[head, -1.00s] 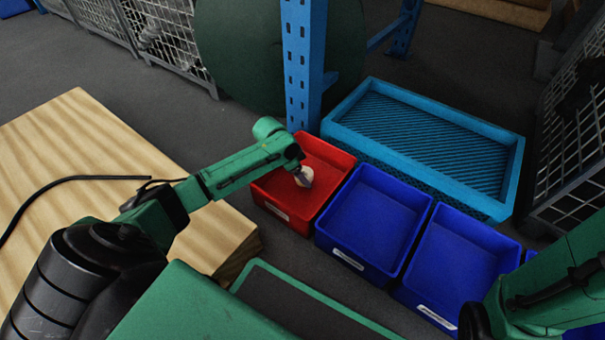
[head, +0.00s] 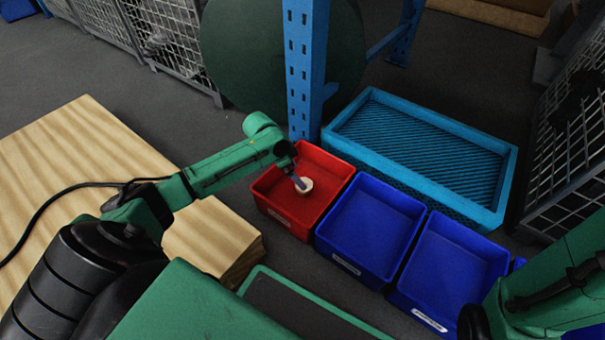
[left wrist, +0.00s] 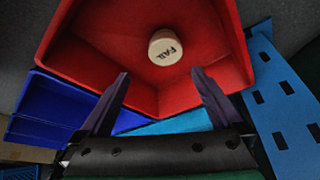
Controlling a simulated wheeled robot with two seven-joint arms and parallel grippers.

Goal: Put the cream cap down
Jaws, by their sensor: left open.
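The cream cap (head: 304,185) lies in the red bin (head: 278,205). In the left wrist view the cap (left wrist: 165,47) shows dark lettering that reads "FAIL", and it rests on the floor of the red bin (left wrist: 235,30). My left gripper (head: 299,183) is over the red bin, close to the cap in the head view. In the left wrist view its two fingers (left wrist: 160,88) are spread with nothing between them, and the cap lies beyond their tips. My right gripper is not in view; only part of that arm shows at the lower right.
Two blue bins (head: 370,226) stand in a row to the right of the red bin. A light blue crate (head: 425,195) is behind them. A blue rack post (head: 301,70) rises just behind the red bin. A wooden surface (head: 90,140) lies to the left.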

